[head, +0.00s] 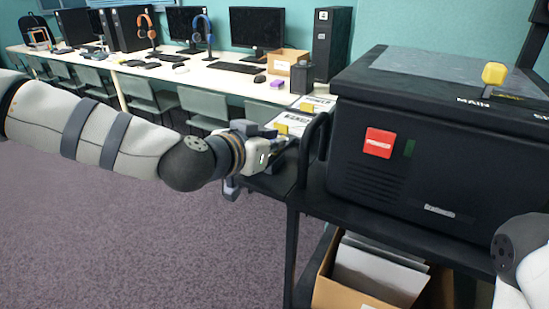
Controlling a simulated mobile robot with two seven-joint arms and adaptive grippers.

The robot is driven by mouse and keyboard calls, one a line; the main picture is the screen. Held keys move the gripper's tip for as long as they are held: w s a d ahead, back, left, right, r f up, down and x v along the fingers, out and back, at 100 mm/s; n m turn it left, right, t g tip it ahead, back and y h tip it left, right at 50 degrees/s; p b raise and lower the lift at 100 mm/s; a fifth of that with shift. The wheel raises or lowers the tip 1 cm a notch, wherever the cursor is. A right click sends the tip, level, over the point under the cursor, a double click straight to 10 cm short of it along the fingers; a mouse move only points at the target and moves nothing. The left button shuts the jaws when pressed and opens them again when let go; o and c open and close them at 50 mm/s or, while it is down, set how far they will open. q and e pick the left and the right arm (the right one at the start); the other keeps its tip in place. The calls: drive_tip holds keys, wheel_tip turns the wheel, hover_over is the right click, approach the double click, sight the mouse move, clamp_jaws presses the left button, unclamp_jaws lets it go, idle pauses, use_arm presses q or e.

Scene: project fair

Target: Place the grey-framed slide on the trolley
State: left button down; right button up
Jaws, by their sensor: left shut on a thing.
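My left gripper (280,147) reaches in from the left, at the near left corner of the black trolley (345,212), by its upright handle. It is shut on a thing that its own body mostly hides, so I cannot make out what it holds. I cannot pick out the grey-framed slide for certain. My right gripper is out of view; only part of my right arm shows at the lower right edge.
A large black box (450,170) with a red label fills much of the trolley top. Below, a cardboard box (340,295) holds grey-white panels. Printed cards (316,104) with yellow pieces lie behind the gripper. A long desk (215,76) with computers and chairs stands behind. Carpet is clear at left.

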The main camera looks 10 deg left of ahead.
sight(273, 155)
use_arm(q)
drive_tip(key=f, duration=0.2)
drive_tip(key=f+b, duration=0.1)
drive_tip(key=f, duration=0.1)
drive_tip(key=shift+w, duration=0.3)
drive_tip(key=shift+r, duration=0.3)
drive_tip(key=c, duration=2.2)
unclamp_jaws()
drive_tip(key=shift+f, duration=0.25)
drive_tip(key=o, duration=0.5)
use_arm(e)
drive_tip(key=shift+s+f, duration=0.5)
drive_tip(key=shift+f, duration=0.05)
